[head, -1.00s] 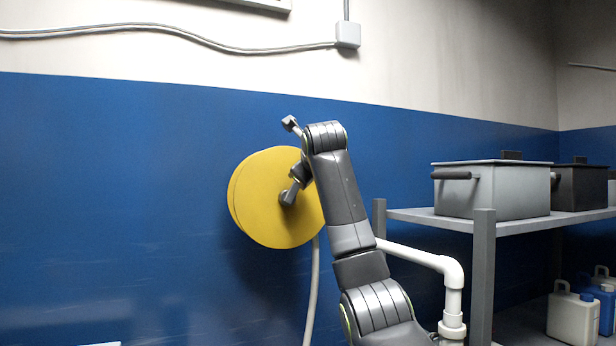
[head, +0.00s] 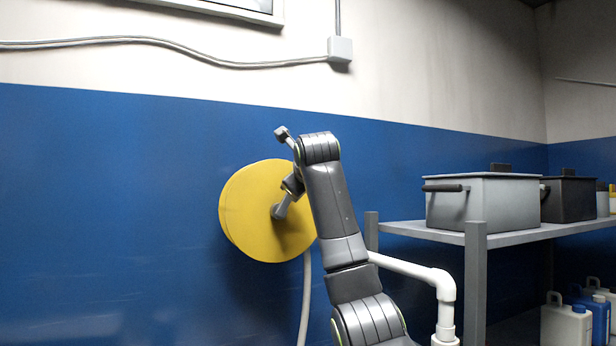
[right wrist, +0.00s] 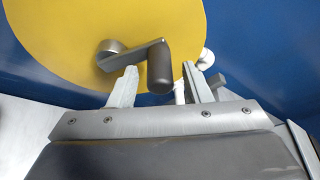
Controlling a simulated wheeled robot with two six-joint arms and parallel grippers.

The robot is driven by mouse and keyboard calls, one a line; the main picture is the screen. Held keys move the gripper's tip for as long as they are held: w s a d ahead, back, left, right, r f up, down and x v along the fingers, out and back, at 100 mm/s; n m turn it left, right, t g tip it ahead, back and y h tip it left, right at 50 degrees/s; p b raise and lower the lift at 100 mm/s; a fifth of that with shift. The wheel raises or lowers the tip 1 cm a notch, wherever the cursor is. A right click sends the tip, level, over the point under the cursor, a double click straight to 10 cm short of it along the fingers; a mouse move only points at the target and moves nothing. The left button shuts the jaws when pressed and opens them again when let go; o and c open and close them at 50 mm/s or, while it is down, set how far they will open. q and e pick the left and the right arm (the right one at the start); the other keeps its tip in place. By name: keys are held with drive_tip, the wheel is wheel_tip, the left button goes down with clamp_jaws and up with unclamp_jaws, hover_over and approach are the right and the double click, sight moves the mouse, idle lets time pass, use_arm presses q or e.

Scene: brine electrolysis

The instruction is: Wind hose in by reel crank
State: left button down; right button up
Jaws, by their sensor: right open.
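The yellow hose reel (head: 250,215) is a round disc on the blue wall, left of my right arm in the head view. A pale hose (head: 306,300) hangs down below it. In the right wrist view the reel (right wrist: 60,40) fills the upper middle. Its grey crank (right wrist: 130,56) runs from a round hub to a dark cylindrical handle (right wrist: 159,70). My right gripper (right wrist: 160,88) is open, with one finger on each side of the handle and visible gaps to both. In the head view my right arm hides most of that gripper. My left gripper is not in view.
A grey shelf (head: 400,228) on the right carries a grey lidded box (head: 480,205) and a dark box (head: 568,200). A white pipe (head: 410,269) bends down beside my arm. Jugs (head: 566,322) stand under the shelf. The wall left of the reel is clear.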

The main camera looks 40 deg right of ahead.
use_arm(q)
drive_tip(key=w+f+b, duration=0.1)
drive_tip(key=b, duration=0.1)
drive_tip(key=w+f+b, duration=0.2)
drive_tip(key=b, duration=0.1)
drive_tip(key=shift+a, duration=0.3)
use_arm(e)
drive_tip(key=v, duration=1.6)
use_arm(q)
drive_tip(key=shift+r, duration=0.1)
use_arm(e)
drive_tip(key=shift+s+a, duration=0.15)
